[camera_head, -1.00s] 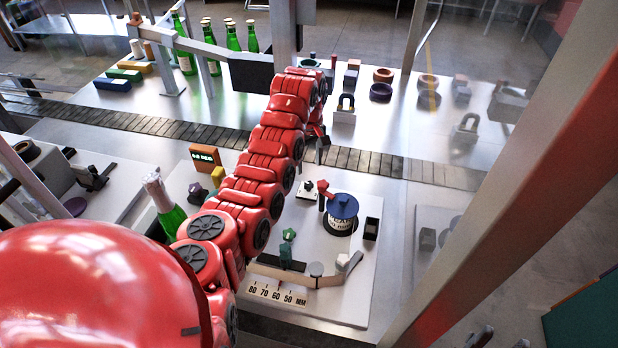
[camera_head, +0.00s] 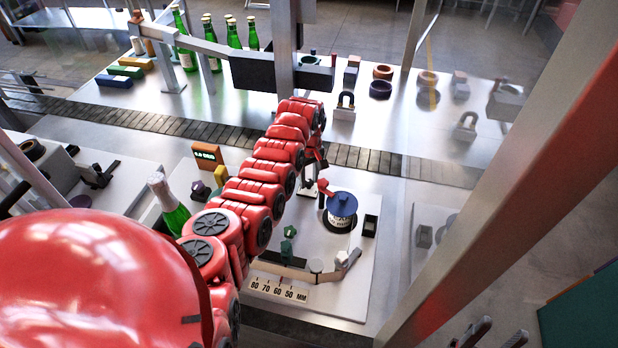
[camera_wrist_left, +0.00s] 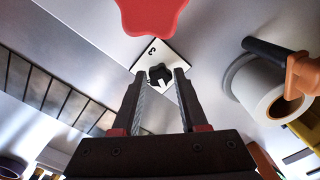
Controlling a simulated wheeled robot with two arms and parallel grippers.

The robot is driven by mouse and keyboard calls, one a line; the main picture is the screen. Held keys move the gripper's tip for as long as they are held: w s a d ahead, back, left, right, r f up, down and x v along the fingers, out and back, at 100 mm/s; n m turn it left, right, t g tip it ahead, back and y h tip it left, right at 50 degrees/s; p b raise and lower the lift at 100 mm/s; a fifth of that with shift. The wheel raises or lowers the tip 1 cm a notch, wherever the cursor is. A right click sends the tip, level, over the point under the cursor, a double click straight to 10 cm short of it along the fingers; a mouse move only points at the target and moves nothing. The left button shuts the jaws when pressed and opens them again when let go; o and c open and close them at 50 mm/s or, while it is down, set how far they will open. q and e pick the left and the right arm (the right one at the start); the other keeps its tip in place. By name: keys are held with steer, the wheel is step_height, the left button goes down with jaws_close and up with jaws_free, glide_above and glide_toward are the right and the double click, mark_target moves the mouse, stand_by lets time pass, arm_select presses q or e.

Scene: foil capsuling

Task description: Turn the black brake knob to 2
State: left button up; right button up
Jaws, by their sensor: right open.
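The black brake knob (camera_wrist_left: 160,74) sits on a small white plate (camera_wrist_left: 150,58) in the left wrist view. A dark mark shows on the plate beyond the knob, too small to read surely. My left gripper (camera_wrist_left: 157,80) is open, its two fingers apart with the knob seen between their tips. I cannot tell whether they touch it. In the head view my left gripper (camera_head: 318,174) hangs over the white plate (camera_head: 307,192) and hides the knob. My right gripper (camera_head: 505,328) is open and empty at the lower right.
A red star-shaped knob (camera_wrist_left: 150,12) lies close beyond the plate in the left wrist view. A blue-topped spool (camera_head: 342,208) stands right of the plate. A green knob (camera_head: 289,232) and a millimetre scale (camera_head: 278,288) are nearer. The conveyor (camera_head: 360,160) runs behind.

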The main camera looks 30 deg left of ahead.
arm_select(q)
jaws_close()
steer(key=shift+f+m+b, duration=0.2)
steer(key=shift+m+b, duration=0.7)
steer(key=shift+b, duration=0.3)
steer(key=m+b, duration=0.4)
steer(key=b, duration=0.1)
steer(key=shift+m+b, duration=0.5)
steer(key=shift+m, duration=0.1)
steer(key=shift+r+m+b, duration=0.2)
steer(key=shift+m+b, duration=0.1)
steer(key=shift+m, duration=0.6)
steer(key=shift+r+m, duration=0.1)
steer(key=shift+m, duration=1.8)
